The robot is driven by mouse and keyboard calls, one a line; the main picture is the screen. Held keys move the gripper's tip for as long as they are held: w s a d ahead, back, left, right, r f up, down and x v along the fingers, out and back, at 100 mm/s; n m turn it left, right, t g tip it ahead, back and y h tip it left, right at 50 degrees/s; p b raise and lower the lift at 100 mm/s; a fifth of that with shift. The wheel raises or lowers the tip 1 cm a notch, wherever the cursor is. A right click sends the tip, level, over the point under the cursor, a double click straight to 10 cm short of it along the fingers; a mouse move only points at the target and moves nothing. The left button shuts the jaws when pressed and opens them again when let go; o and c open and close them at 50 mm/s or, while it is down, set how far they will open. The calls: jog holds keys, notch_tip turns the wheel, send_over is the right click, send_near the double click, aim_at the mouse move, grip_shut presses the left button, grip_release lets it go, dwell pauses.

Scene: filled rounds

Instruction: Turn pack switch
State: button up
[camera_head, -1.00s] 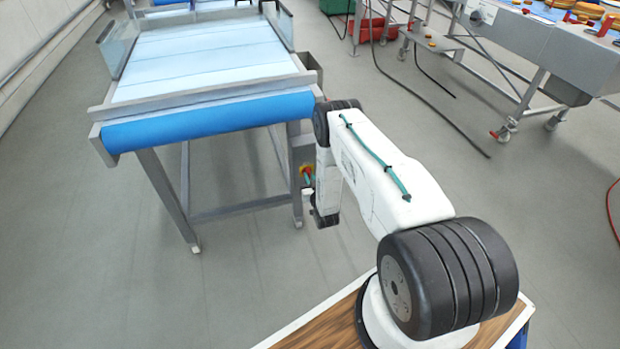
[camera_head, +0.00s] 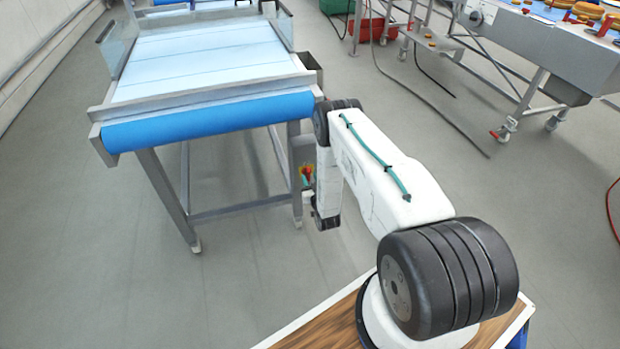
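A small red and yellow switch (camera_head: 306,169) sits on a grey box fixed by the right front leg of the blue-belted conveyor (camera_head: 205,122). My arm reaches from the lower right to this leg, and its wrist hangs down just right of the switch. My gripper (camera_head: 307,186) shows only as a small piece at the wrist's left side, close to or at the switch. My own arm hides most of it. I cannot tell whether its fingers touch the switch or how far apart they are.
The conveyor's metal frame and legs stand right by my wrist. Another metal line (camera_head: 540,40) with round golden items stands at the upper right. A red crate (camera_head: 372,28) is at the back. Dark hoses (camera_head: 440,110) lie on the otherwise clear grey floor.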

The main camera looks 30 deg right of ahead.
jog(key=v, duration=0.7)
dwell(0.3)
